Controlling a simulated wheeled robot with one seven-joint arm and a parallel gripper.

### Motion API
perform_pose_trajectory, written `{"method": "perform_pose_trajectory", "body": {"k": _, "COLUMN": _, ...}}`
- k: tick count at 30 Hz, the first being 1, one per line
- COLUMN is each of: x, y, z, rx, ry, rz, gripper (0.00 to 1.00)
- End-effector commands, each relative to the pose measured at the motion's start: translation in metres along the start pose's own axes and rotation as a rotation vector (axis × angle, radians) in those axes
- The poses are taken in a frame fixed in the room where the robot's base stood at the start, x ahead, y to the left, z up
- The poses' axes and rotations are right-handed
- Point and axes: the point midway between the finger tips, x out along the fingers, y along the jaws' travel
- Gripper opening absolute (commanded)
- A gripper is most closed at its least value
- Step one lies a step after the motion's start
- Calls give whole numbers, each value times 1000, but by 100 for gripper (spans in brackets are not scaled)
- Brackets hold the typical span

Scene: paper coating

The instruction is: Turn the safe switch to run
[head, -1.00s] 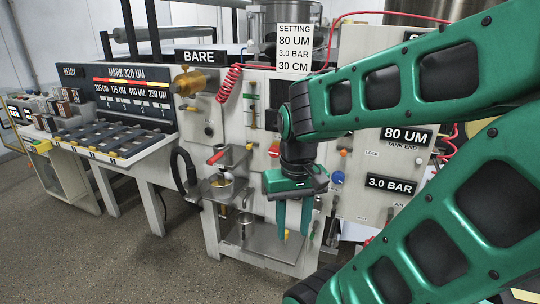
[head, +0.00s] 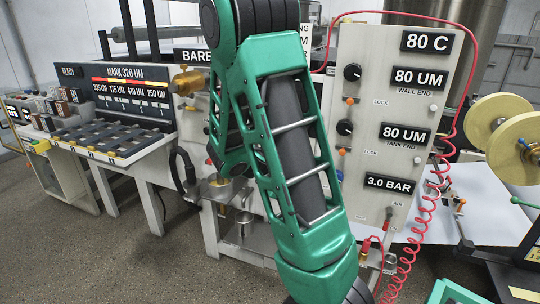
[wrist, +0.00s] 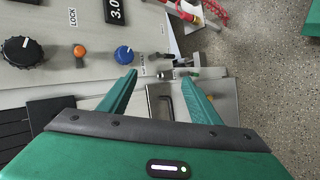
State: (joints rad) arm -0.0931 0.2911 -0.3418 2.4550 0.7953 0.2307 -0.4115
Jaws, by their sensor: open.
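My gripper (wrist: 159,79) is open in the wrist view, its two green fingers apart with nothing held between them. A blue knob (wrist: 124,55) with a white mark sits on the grey panel (wrist: 60,85), just above the left fingertip. A small metal lever fitting (wrist: 180,73) with a dark end lies near the right fingertip, at the panel's edge. Small lettering beside the blue knob is too tiny to read, so I cannot tell which part is the safe switch or its setting. In the head view my arm hides the gripper and part of the panel.
An orange button (wrist: 80,51) and a black knob (wrist: 21,50) sit left of the blue knob. A bent dark rod (wrist: 166,101) lies between the fingers' lower parts. A red coiled hose (head: 412,245) hangs at the right. Open floor (wrist: 275,110) shows at right.

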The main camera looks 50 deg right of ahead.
Motion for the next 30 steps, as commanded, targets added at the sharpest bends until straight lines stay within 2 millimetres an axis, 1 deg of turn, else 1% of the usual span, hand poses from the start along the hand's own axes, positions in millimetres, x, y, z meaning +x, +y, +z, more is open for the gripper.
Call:
{"method": "perform_pose_trajectory", "body": {"k": 1, "x": 5, "y": 2, "z": -12, "rx": -61, "ry": 10, "rz": 65, "gripper": 57}}
{"method": "perform_pose_trajectory", "body": {"k": 4, "x": 10, "y": 14, "z": -37, "rx": -180, "ry": 40, "rz": 204, "gripper": 57}}
{"method": "perform_pose_trajectory", "body": {"k": 8, "x": 8, "y": 22, "z": -74, "rx": -350, "ry": 84, "rz": 387, "gripper": 57}}
{"method": "perform_pose_trajectory", "body": {"k": 9, "x": 5, "y": 24, "z": -86, "rx": -407, "ry": 97, "rz": 444, "gripper": 57}}
{"method": "perform_pose_trajectory", "body": {"k": 13, "x": -6, "y": 22, "z": -124, "rx": -582, "ry": 140, "rz": 617, "gripper": 57}}
{"method": "perform_pose_trajectory", "body": {"k": 15, "x": -13, "y": 17, "z": -142, "rx": -664, "ry": 159, "rz": 694, "gripper": 57}}
{"method": "perform_pose_trajectory", "body": {"k": 18, "x": -23, "y": 11, "z": -161, "rx": -757, "ry": 180, "rz": 783, "gripper": 57}}
{"method": "perform_pose_trajectory", "body": {"k": 21, "x": -29, "y": 5, "z": -174, "rx": -818, "ry": 194, "rz": 839, "gripper": 57}}
{"method": "perform_pose_trajectory", "body": {"k": 24, "x": -31, "y": 3, "z": -180, "rx": -846, "ry": 201, "rz": 866, "gripper": 57}}
{"method": "perform_pose_trajectory", "body": {"k": 26, "x": -30, "y": 4, "z": -183, "rx": -852, "ry": 202, "rz": 872, "gripper": 57}}
{"method": "perform_pose_trajectory", "body": {"k": 30, "x": -20, "y": 14, "z": -190, "rx": -850, "ry": 201, "rz": 870, "gripper": 57}}
